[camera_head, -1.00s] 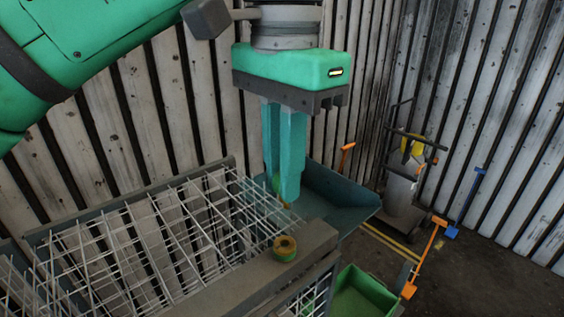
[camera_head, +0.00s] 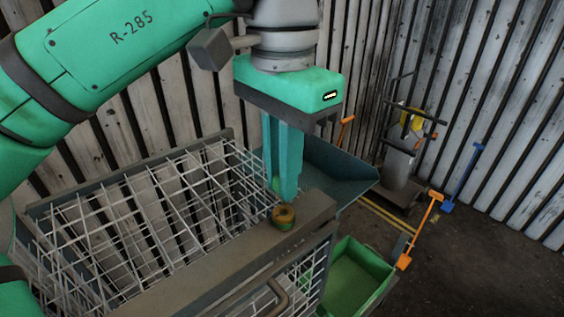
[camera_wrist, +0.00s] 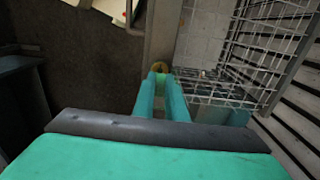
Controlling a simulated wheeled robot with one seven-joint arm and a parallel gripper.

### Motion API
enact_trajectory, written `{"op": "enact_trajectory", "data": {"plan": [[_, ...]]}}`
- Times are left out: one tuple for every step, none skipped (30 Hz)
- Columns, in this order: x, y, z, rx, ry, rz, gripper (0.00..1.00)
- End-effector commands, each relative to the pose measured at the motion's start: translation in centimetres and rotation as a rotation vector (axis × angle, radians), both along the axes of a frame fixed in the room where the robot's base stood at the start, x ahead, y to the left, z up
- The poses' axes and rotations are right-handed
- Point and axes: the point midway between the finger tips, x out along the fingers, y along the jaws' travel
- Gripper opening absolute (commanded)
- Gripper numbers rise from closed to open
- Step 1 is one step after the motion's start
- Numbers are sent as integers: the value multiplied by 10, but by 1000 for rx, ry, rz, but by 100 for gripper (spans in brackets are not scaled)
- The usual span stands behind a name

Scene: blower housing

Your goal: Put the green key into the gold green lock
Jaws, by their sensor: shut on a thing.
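The gold and green lock (camera_head: 284,217) is a short round piece with a dark hole in its top, on the flat metal edge of the wire cage. My gripper (camera_head: 281,190) points down just above and behind the lock. Its long teal fingers are shut on the green key (camera_head: 275,184), of which only a small part shows at the fingertips. In the wrist view the key (camera_wrist: 158,76) shows between the fingertips, with the gold of the lock (camera_wrist: 160,67) just past it. I cannot tell whether key and lock touch.
The wire cage (camera_head: 150,215) fills the lower left. A blue-grey metal tray (camera_head: 335,175) lies behind the lock. A green bin (camera_head: 355,275) stands low at the right. An orange-handled tool (camera_head: 420,230) and a blue-handled tool (camera_head: 463,175) stand by the right wall.

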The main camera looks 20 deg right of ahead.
Motion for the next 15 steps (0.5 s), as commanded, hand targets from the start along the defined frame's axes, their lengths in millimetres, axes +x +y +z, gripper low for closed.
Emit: {"op": "enact_trajectory", "data": {"plan": [[0, 0, -3, 0, 1, -1, 0], [0, 0, -4, -1, 2, 0, 0], [0, 0, -6, -1, 2, 0, 0], [0, 0, -8, -1, 2, 0, 0], [0, 0, -10, -1, 2, 0, 0], [0, 0, -12, -1, 2, 0, 0], [0, 0, -13, 0, 1, 0, 0], [0, 0, -14, 0, 1, 0, 0], [0, 0, -16, 0, 1, 0, 0], [0, 0, -18, 0, 1, 0, 0], [0, 0, -19, 0, 1, 0, 0], [0, 0, -21, 0, 1, 0, 0], [0, 0, -22, -1, 2, 0, 0], [0, 0, -23, 0, 1, 0, 0], [0, 0, -24, 0, 1, 0, 0]]}}
